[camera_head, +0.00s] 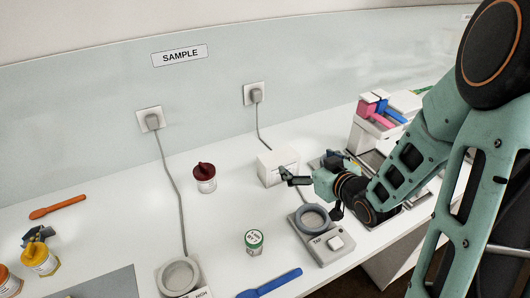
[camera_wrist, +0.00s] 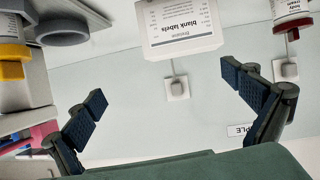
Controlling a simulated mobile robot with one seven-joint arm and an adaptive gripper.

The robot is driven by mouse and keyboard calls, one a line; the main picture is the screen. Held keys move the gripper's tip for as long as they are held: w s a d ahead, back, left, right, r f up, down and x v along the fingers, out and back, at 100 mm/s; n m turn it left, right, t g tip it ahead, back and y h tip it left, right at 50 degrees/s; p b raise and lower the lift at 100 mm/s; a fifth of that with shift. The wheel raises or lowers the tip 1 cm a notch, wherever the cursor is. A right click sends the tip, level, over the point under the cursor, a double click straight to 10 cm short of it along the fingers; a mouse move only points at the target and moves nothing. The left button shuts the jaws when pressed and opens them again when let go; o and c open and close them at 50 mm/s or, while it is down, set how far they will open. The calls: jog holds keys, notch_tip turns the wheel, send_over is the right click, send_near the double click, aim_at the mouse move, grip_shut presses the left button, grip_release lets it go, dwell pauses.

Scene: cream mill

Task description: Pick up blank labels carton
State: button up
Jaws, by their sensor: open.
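The blank labels carton is a small white box (camera_head: 272,170) standing on the white counter near the back wall, right of centre in the head view. In the wrist view its printed face, reading "blank labels", shows upside down at the top centre (camera_wrist: 180,22). My gripper (camera_head: 308,170) is just to the right of the carton in the head view and hides part of its right side. In the wrist view my gripper (camera_wrist: 164,88) has its two fingers wide apart with nothing between them. The carton lies ahead, between the finger lines; I see no contact.
A grey scale with a ring (camera_head: 318,243) stands in front of the carton. A dark-red-lidded jar (camera_head: 205,182) is to its left, and a green-lidded jar (camera_head: 254,242) in front. A white rack with pink and blue items (camera_head: 380,125) stands right. A cable runs down behind the carton.

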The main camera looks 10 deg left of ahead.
aim_at(281, 158)
jog(key=shift+g+y, duration=0.4)
jog(key=shift+y, duration=0.2)
jog(key=a, duration=0.1)
jog(key=w+a+f, duration=0.1)
jog(key=a, duration=0.1)
jog(key=a+f, duration=0.1)
jog(key=a, duration=0.1)
jog(key=shift+w+a+f, duration=0.1)
jog(key=shift+w+a, duration=0.15)
jog(key=shift+d+p+x, duration=0.1)
jog(key=shift+p+x, duration=0.35)
jog(key=shift+x, duration=1)
jog(key=shift+d+p+x, duration=0.15)
jog(key=shift+p+x, duration=0.25)
jog(key=shift+x, duration=1.1)
jog(key=shift+w, duration=0.1)
jog(key=c, duration=1.2)
